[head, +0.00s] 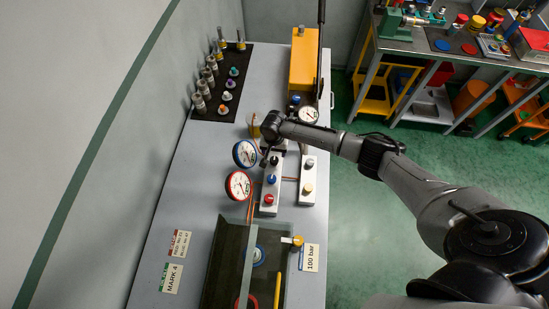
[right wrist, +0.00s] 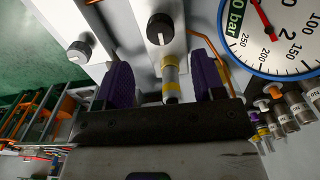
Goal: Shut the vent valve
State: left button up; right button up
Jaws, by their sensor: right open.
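The left white valve block (head: 267,207) carries a black knob (head: 274,160), a blue knob (head: 271,179) and a red knob (head: 269,199). The right white block (head: 307,200) carries a grey knob (head: 310,162) and a yellow knob (head: 307,188). No label tells me which is the vent valve. My right gripper (head: 267,158) is open above the far end of the left block. In the right wrist view, its purple fingers (right wrist: 164,80) stand apart on either side of a grey stub with yellow bands (right wrist: 171,75). A black knob with a white line (right wrist: 160,29) is just beyond. I see no contact.
Two dial gauges, blue-rimmed (head: 245,153) and red-rimmed (head: 239,185), stand left of the blocks. A yellow box (head: 304,62) stands at the far end. A clear-walled tray (head: 213,262) occupies the near end.

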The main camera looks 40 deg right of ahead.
aim_at(274, 159)
pick_arm(q)
jog(key=shift+d+f+b, duration=0.2)
jog(key=shift+f+b, duration=0.15)
jog(key=shift+f, duration=0.05)
pick_arm(e)
jog(key=shift+f, duration=3.5)
pick_arm(q)
jog(key=shift+a, duration=0.2)
pick_arm(e)
jog(key=c, duration=0.9)
pick_arm(q)
jog(key=shift+r, duration=0.1)
